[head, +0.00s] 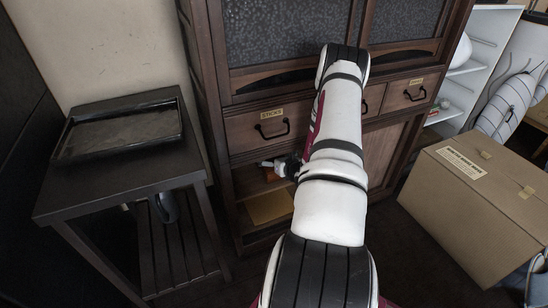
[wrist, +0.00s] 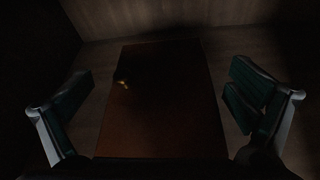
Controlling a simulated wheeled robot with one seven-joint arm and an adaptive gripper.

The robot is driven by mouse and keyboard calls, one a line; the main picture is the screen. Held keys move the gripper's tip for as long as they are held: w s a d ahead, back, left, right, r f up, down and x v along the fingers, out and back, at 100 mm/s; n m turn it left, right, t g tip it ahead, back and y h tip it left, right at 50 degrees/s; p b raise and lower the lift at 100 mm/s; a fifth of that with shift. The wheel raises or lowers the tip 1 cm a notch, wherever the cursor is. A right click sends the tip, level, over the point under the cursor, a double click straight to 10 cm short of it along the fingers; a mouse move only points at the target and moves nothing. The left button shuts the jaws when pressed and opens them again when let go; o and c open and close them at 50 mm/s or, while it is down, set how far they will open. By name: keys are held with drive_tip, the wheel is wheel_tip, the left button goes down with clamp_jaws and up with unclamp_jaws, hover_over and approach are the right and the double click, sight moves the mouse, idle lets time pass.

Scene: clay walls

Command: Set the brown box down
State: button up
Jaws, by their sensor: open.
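The brown box (wrist: 165,105) lies between the two fingers of my gripper (wrist: 160,92) in the wrist view, with a small yellowish mark on it. The fingers stand wide apart, with gaps between them and the box's sides. The box rests on or against a dim wooden surface; the shadow hides exactly how it touches. In the head view my gripper (head: 288,168) reaches into the open shelf bay of the dark wooden cabinet (head: 205,100), below the drawer labelled "STICKS". A small orange-brown patch beside it may be the box.
A flat tan item (head: 270,207) lies lower in the cabinet. A dark side table (head: 125,185) with a black tray (head: 70,150) stands to the left. A large cardboard box (head: 455,215) stands on the floor at right. White shelving (head: 480,60) is behind it.

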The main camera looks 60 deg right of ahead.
drive_tip(key=s+a+r+p, duration=0.1)
drive_tip(key=s+a+p, duration=0.5)
drive_tip(key=s, duration=0.7)
drive_tip(key=shift+a, duration=0.45)
